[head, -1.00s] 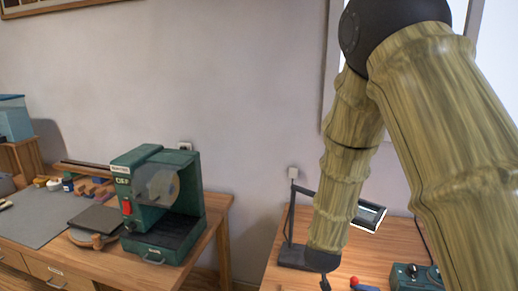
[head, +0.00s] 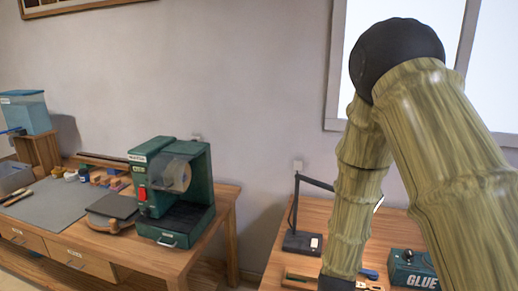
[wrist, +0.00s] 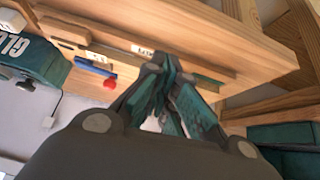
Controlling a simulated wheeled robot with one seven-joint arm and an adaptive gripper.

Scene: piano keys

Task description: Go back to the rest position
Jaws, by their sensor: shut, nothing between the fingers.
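My bamboo-textured arm comes in from the right in the head view and bends down over the right table (head: 300,225). Its dark wrist end is at the bottom edge there, and the fingers are out of that frame. In the wrist view my gripper (wrist: 165,62) is shut and empty, with its dark green fingers together. The fingers appear in front of the wooden table edge (wrist: 225,40); I cannot tell how far they are from it.
A black desk lamp (head: 300,240) and a green GLUE box (head: 412,268) stand on the right table. A blue tool (wrist: 95,68) shows near the fingers. The left workbench (head: 205,240) holds a green machine (head: 172,190); a gap separates the tables.

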